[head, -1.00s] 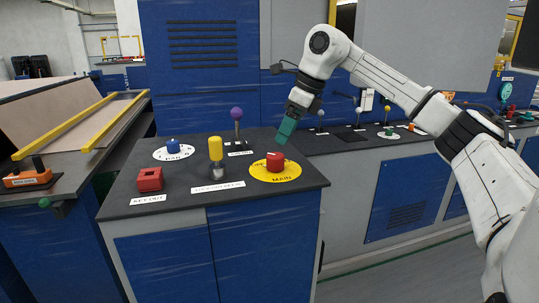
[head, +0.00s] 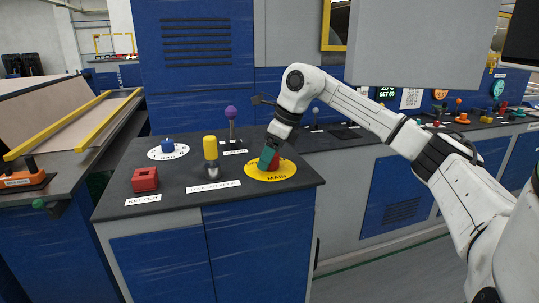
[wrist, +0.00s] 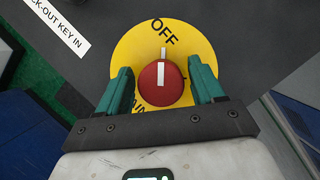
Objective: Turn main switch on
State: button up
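The main switch is a red round knob (wrist: 159,84) on a yellow disc (wrist: 123,57) marked OFF and MAIN. Its white line points to the upper side, toward a white tick beside the word OFF. In the head view the yellow disc (head: 286,174) lies on the dark console top, and the red knob is mostly hidden behind my fingers. My gripper (wrist: 160,76) has its two green fingers on either side of the knob, with a small gap visible on each side. In the head view my gripper (head: 268,158) is down at the knob.
On the same console stand a yellow-topped lever (head: 210,147), a purple-ball lever (head: 231,112), a blue knob (head: 168,146) and a red block (head: 145,180) labelled KEY OUT. A lock-out key label (wrist: 60,25) shows at the wrist view's upper left.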

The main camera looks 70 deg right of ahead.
jog(key=c, duration=0.8)
jog(key=shift+m+b, duration=0.4)
jog(key=m+h+b, duration=0.1)
jog(key=m+b, duration=0.1)
jog(key=m, duration=0.1)
jog(key=shift+f+h, duration=0.15)
jog(key=shift+h, duration=0.15)
jog(key=m+h+b, duration=0.1)
jog(key=m+b, duration=0.1)
jog(key=m+h+b, duration=0.1)
jog(key=m+b, duration=0.1)
jog(key=m, duration=0.1)
jog(key=shift+g, duration=0.4)
jog(key=m+g+h+b, duration=0.1)
jog(key=m+b, duration=0.2)
jog(key=m, duration=0.2)
jog(key=shift+d, duration=0.1)
jog(key=shift+m+g+h+b, duration=0.3)
jog(key=shift+m+g+b, duration=0.7)
jog(key=shift+m, duration=1)
jog(key=shift+r, duration=0.2)
